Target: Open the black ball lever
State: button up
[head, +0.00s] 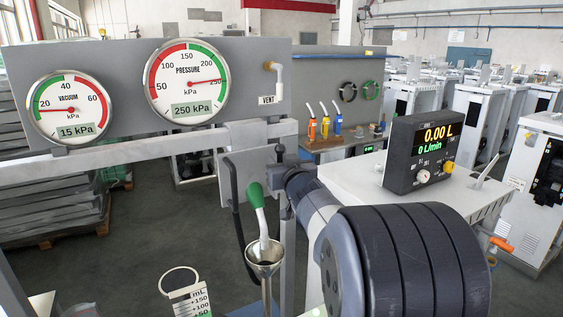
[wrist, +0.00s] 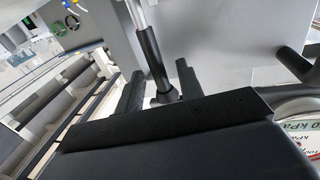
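In the head view, a small black ball (head: 279,149) stands in front of the grey panel's post, just beyond the end of my arm. In the wrist view, a lever (wrist: 152,58) with a silver rod and black lower part runs down between my fingers, and its rounded end is partly hidden by the gripper body. My gripper (wrist: 158,72) is open, with one black finger on each side of the lever. Gaps show on both sides, so I see no grip on it. In the head view my fingers are hidden behind my arm.
Vacuum (head: 68,107) and pressure (head: 187,82) gauges are on the panel above. A black display box (head: 420,150) sits on the white cabinet (head: 350,180) at right.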

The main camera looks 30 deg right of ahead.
jog(key=shift+c, duration=0.3)
grip_shut()
dwell(0.3)
